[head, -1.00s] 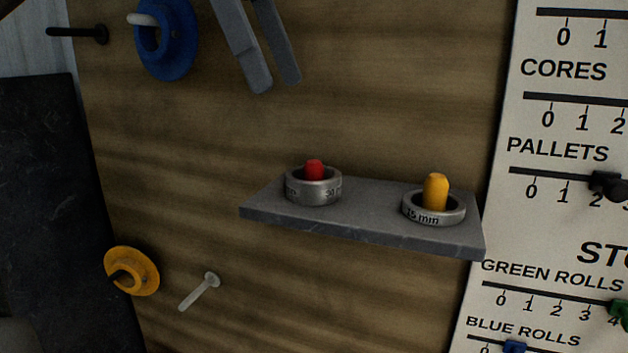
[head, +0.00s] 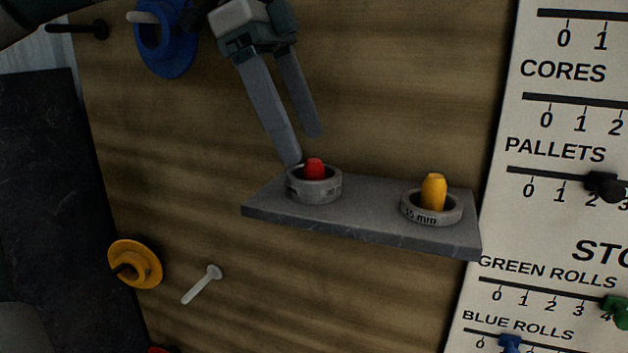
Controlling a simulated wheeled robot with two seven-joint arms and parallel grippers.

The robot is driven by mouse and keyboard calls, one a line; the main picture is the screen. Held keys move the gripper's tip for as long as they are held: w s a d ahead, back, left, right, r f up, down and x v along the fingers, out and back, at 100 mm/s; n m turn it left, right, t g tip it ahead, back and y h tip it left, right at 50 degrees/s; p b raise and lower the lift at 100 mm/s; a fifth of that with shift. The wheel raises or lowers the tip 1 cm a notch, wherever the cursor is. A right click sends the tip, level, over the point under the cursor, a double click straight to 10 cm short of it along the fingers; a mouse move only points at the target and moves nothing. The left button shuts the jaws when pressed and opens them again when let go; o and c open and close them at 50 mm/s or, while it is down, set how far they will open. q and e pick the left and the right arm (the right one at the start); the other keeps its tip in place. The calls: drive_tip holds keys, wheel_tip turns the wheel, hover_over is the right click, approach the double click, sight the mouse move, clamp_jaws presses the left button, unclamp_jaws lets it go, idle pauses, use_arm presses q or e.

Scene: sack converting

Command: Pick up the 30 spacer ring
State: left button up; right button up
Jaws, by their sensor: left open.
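The 30 spacer ring (head: 314,191) is a grey metal ring on the left part of a small grey shelf (head: 360,218). A red peg (head: 314,169) stands up inside it. In the earlier frame its marking looks like 30; now it is too dark to read. A lower ring marked 15 mm (head: 431,212) sits on the right part of the shelf around a yellow peg (head: 433,190). My left gripper (head: 305,150) is open and empty, just above the 30 ring, with one fingertip close to its back left rim. I cannot tell whether it touches. My right gripper is not in view.
The shelf juts from a wooden board (head: 400,90). A blue disc (head: 165,45) hangs at upper left, a yellow disc (head: 135,263) at lower left, near a pale peg (head: 202,284). A white tally board (head: 570,200) stands at right.

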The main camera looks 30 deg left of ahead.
sight(309, 160)
use_arm(q)
drive_tip(key=shift+w+d+f+p, duration=0.1)
drive_tip(key=shift+f+p, duration=0.4)
drive_tip(key=shift+f, duration=0.15)
drive_tip(key=x, duration=0.1)
drive_tip(key=p+x, duration=0.1)
drive_tip(key=x, duration=0.1)
drive_tip(key=shift+a, duration=0.25)
drive_tip(key=shift+w+d+f, duration=0.15)
drive_tip(key=shift+f, duration=0.25)
drive_tip(key=shift+c, duration=0.6)
drive_tip(key=c, duration=1.3)
drive_tip(key=shift+r, duration=0.1)
drive_tip(key=shift+c, duration=0.2)
